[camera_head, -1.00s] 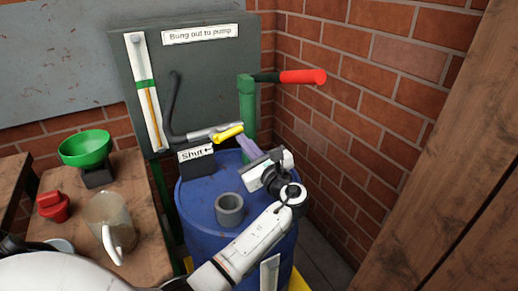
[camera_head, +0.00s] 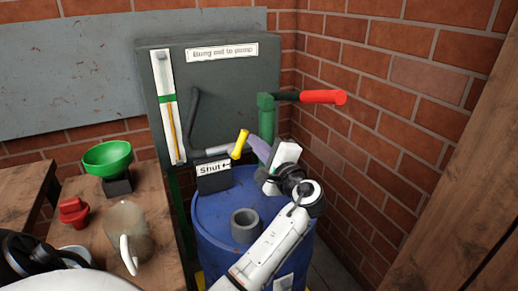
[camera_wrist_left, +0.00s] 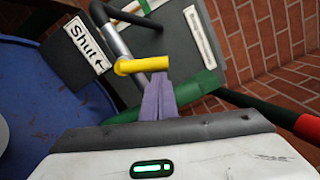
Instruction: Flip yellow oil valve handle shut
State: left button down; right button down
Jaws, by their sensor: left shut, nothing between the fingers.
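The yellow valve handle (camera_head: 240,144) sits on a grey pipe above the blue drum, beside a dark block with a "Shut" label and arrow (camera_head: 213,169). In the head view it stands tilted, its upper end leaning right. In the left wrist view the handle (camera_wrist_left: 142,66) lies across the picture just beyond my fingertips. My left gripper (camera_head: 258,146) is shut and empty, its purple fingers just right of the handle; they also show in the wrist view (camera_wrist_left: 158,96). The fingertips look very close to the handle; I cannot tell whether they touch. My right gripper is not in view.
A green standpipe with a red-gripped lever (camera_head: 322,97) rises behind my left gripper. The blue drum (camera_head: 216,222) has a grey bung collar (camera_head: 245,225). A green funnel (camera_head: 107,158), red cap (camera_head: 73,211) and jug (camera_head: 128,232) stand on the left bench. A brick wall is at right.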

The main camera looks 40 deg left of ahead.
pick_arm(q)
jog(key=shift+s+a+r+n+b, duration=0.15)
jog(key=shift+s+r+n+b, duration=0.15)
jog(key=shift+n, duration=0.45)
jog(key=shift+s+a+r+n+b, duration=0.15)
jog(key=shift+s+n, duration=0.3)
jog(key=shift+n, duration=0.35)
jog(key=shift+s+a+r+n+b, duration=0.15)
jog(key=shift+s+r+n, duration=0.15)
jog(key=shift+n, duration=0.45)
jog(key=shift+f, duration=0.1)
jog(key=v, duration=1)
jog(key=shift+p, duration=0.4)
jog(key=shift+w+d, duration=0.1)
